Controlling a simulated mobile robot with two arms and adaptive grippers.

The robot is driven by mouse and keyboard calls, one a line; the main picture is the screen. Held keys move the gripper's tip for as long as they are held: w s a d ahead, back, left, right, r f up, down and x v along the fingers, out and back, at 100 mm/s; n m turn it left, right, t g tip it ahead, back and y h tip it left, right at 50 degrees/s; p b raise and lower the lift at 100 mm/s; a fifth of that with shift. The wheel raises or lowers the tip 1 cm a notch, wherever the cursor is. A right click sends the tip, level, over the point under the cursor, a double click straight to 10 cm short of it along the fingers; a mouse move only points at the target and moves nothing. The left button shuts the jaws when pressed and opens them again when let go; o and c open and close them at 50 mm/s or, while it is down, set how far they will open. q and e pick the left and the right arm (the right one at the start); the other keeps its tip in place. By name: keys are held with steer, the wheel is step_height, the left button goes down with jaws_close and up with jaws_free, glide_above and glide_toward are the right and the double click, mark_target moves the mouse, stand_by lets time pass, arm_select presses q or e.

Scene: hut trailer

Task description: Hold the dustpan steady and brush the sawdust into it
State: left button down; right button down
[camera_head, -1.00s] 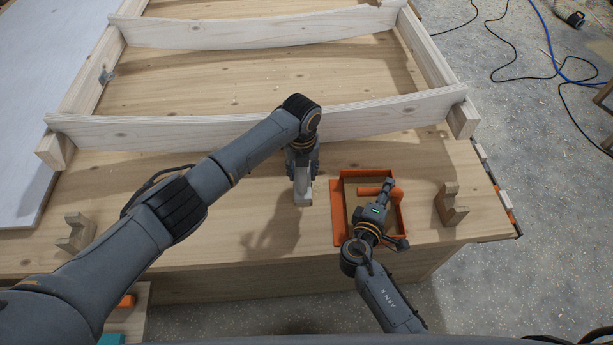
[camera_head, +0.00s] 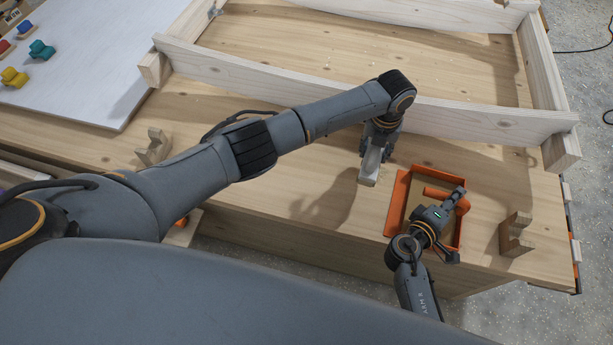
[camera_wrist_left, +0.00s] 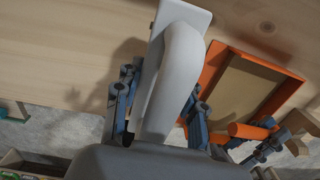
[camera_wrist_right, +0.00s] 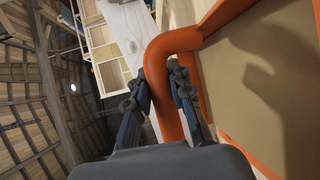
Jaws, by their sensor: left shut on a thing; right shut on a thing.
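The orange dustpan (camera_head: 398,200) with a tan floor lies on the wooden bench near its front edge. My right gripper (camera_head: 449,202) is shut on its orange handle, which shows between the fingers in the right wrist view (camera_wrist_right: 165,85). My left gripper (camera_head: 377,147) is shut on the pale grey brush (camera_head: 369,172), just left of the dustpan and apart from it. The brush's curved handle (camera_wrist_left: 178,75) fills the middle of the left wrist view. Its bristles are hidden. I cannot make out a clear pile of sawdust; only tiny pale specks show on the bench.
A pale wooden frame (camera_head: 450,112) lies across the bench behind both grippers. Notched wooden blocks stand at right (camera_head: 515,235) and left (camera_head: 154,147). A white board (camera_head: 110,70) lies at far left. Bare bench lies left of the brush.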

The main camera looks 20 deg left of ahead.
arm_select(q)
steer(key=shift+a+f, duration=1.1)
steer(key=shift+a, duration=0.3)
steer(key=shift+a+f, duration=1.1)
steer(key=shift+a, duration=0.25)
steer(key=shift+f, duration=0.1)
steer(key=shift+f, duration=1)
steer(key=shift+f, duration=0.15)
